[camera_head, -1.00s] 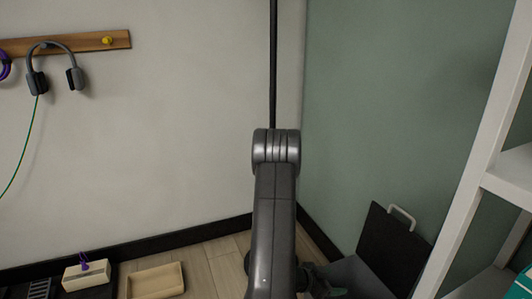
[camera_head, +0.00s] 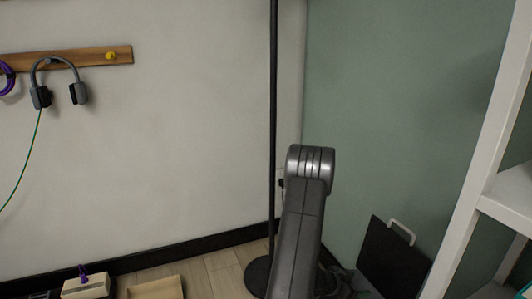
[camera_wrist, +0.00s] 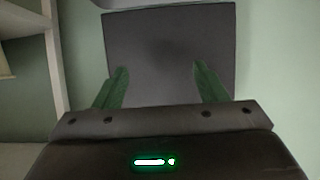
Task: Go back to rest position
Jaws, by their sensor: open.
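My gripper (camera_wrist: 160,88) shows in the wrist view with its two green fingers spread wide apart. Nothing is between the fingers. Beyond them is a dark flat panel (camera_wrist: 165,50), which looks like the dark case with a light handle (camera_head: 390,255) at the lower right of the head view. I cannot tell how far the fingers are from it. In the head view my arm rises from the bottom centre, and the gripper itself is hard to make out low beside it.
A white shelf unit (camera_head: 470,190) stands at the right. A black pole (camera_head: 273,120) on a round base (camera_head: 258,277) stands in the corner close to my arm. Headphones (camera_head: 58,80) hang on a wooden rail (camera_head: 100,57). A tan tray (camera_head: 155,288) and a pale box (camera_head: 86,287) are at the lower left.

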